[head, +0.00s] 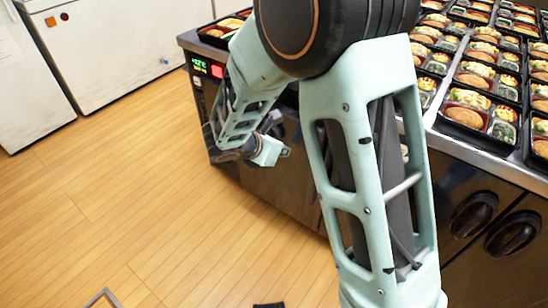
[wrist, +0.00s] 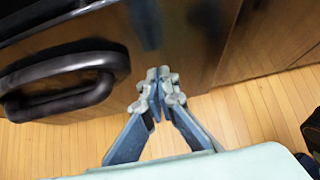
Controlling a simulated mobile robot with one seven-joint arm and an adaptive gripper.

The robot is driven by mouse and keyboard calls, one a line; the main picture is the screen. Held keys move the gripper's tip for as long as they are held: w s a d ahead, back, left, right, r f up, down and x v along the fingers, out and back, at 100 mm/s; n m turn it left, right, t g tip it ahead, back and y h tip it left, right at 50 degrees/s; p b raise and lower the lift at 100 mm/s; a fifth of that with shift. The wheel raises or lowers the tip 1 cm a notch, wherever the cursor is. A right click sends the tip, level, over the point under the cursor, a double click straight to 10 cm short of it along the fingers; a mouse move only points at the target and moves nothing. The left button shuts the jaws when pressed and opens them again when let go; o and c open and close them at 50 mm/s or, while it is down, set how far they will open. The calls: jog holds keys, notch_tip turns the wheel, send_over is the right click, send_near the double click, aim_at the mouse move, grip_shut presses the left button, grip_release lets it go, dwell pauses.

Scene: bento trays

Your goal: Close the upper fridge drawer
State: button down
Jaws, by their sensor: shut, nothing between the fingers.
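The fridge counter (head: 290,190) has a dark glossy front and stands at the right in the head view. My gripper (head: 285,152) is low beside its left part. My arm hides much of the front, so I cannot tell how far the upper drawer stands out. In the wrist view my gripper (wrist: 158,82) is shut and empty, with its fingertips against the background of a dark front panel (wrist: 190,45). A black loop handle (wrist: 110,62) is to the left of the fingertips, apart from them. Whether the fingertips touch the panel is unclear.
Several filled bento trays (head: 465,118) cover the counter top. A lit display (head: 200,66) is at the counter's left end. Round black handles (head: 512,233) are at the lower right. White cabinets (head: 110,50) stand at the back left. The wooden floor (head: 130,190) between is clear.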

jog(key=shift+w+d, duration=0.25)
jog(key=shift+w, duration=0.15)
jog(key=w+d, duration=0.7)
jog(key=w, duration=0.2)
jog(key=shift+w+d+r+p, duration=0.15)
jog(key=shift+w+d+p, duration=0.15)
jog(key=shift+p, duration=0.15)
